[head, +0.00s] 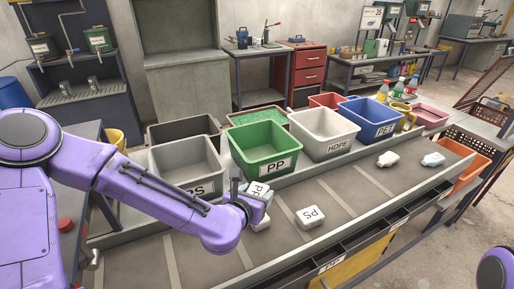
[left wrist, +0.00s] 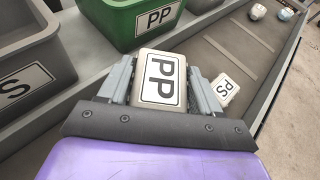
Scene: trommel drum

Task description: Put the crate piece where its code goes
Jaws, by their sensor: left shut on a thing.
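My left gripper (head: 250,203) is shut on a white piece marked PP (head: 260,189), held over the belt's near side of the bins. The left wrist view shows the PP label (left wrist: 159,80) between the two fingers (left wrist: 160,85). A green bin labelled PP (head: 266,150) stands just behind the gripper; it also shows at the top of the left wrist view (left wrist: 120,25). A white piece marked PS (head: 311,215) lies on the belt to the right of the gripper. My right gripper is out of view.
A grey PS bin (head: 185,160), a white HDPE bin (head: 324,128) and a blue PET bin (head: 368,115) stand in the bin row. Two pale pieces (head: 388,159) (head: 433,159) lie farther along the belt (head: 345,190). An orange bin (head: 470,168) is at its far end.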

